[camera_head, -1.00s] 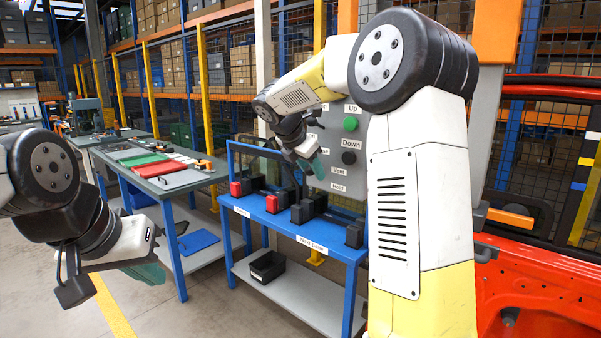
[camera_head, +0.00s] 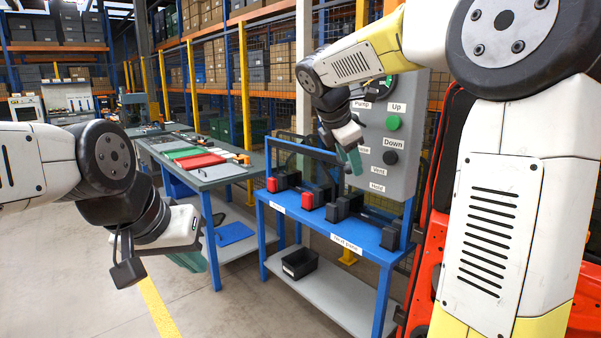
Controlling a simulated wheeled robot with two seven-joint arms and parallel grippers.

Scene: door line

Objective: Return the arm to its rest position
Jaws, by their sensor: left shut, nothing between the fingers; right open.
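My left arm comes in from the left edge, bent down at the wrist. My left gripper (camera_head: 188,260) has teal fingers that point down and right over the open floor; it is shut and empty. My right arm is raised and bent across the right side of the view. My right gripper (camera_head: 352,160), also with teal fingers, hangs in front of the grey control panel (camera_head: 408,165); it is open and empty. The panel carries a green button (camera_head: 393,122) labelled Up and a black button (camera_head: 390,157) labelled Down. I cannot tell whether the fingers touch the panel.
A blue bench (camera_head: 345,245) holds several red and black blocks, with a black bin (camera_head: 299,263) on its lower shelf. A longer table (camera_head: 222,172) with coloured boards stands behind. A red vehicle body (camera_head: 424,275) is at the right. Floor at the lower left is clear.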

